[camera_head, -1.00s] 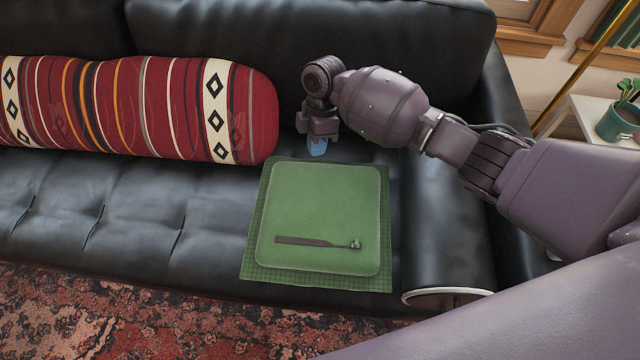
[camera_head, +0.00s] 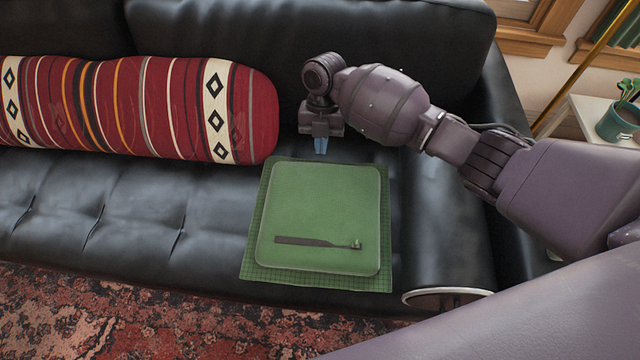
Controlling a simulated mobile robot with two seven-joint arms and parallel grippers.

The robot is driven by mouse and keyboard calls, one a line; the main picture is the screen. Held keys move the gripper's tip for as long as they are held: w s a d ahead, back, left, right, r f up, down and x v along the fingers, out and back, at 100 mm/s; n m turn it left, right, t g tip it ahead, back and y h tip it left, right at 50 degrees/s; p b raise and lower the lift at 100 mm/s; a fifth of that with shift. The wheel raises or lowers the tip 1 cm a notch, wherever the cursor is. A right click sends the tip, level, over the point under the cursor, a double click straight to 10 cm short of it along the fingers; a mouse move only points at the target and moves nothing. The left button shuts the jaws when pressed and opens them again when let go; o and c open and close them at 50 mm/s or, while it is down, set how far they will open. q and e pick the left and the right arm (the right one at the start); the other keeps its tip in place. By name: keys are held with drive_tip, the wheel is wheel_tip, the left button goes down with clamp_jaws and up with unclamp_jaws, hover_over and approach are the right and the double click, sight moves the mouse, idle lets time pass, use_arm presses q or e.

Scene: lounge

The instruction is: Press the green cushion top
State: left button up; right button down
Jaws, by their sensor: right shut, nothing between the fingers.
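The green cushion (camera_head: 318,206) lies flat on a green checked mat (camera_head: 262,272) on the right end of the black sofa seat. A thin dark strap-like item (camera_head: 318,242) lies across the cushion's near part. My right gripper (camera_head: 321,148) points down just beyond the cushion's far edge, its bluish fingertips shut and empty. It appears apart from the cushion, though the exact height above the seat is hard to tell. My left gripper is not in view.
A red striped bolster (camera_head: 140,108) lies against the black sofa's (camera_head: 130,200) backrest, left of my gripper. The sofa arm is on the right. A side table (camera_head: 590,122) with a teal pot (camera_head: 618,122) stands at the far right. A patterned rug (camera_head: 120,318) covers the floor.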

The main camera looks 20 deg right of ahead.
drive_tip(key=shift+f, duration=0.1)
idle(0.3)
drive_tip(key=b, duration=0.3)
approach(320, 195)
drive_tip(key=x, duration=0.6)
drive_tip(key=shift+s, duration=0.15)
drive_tip(key=shift+f+b, duration=0.3)
drive_tip(key=shift+b, duration=0.1)
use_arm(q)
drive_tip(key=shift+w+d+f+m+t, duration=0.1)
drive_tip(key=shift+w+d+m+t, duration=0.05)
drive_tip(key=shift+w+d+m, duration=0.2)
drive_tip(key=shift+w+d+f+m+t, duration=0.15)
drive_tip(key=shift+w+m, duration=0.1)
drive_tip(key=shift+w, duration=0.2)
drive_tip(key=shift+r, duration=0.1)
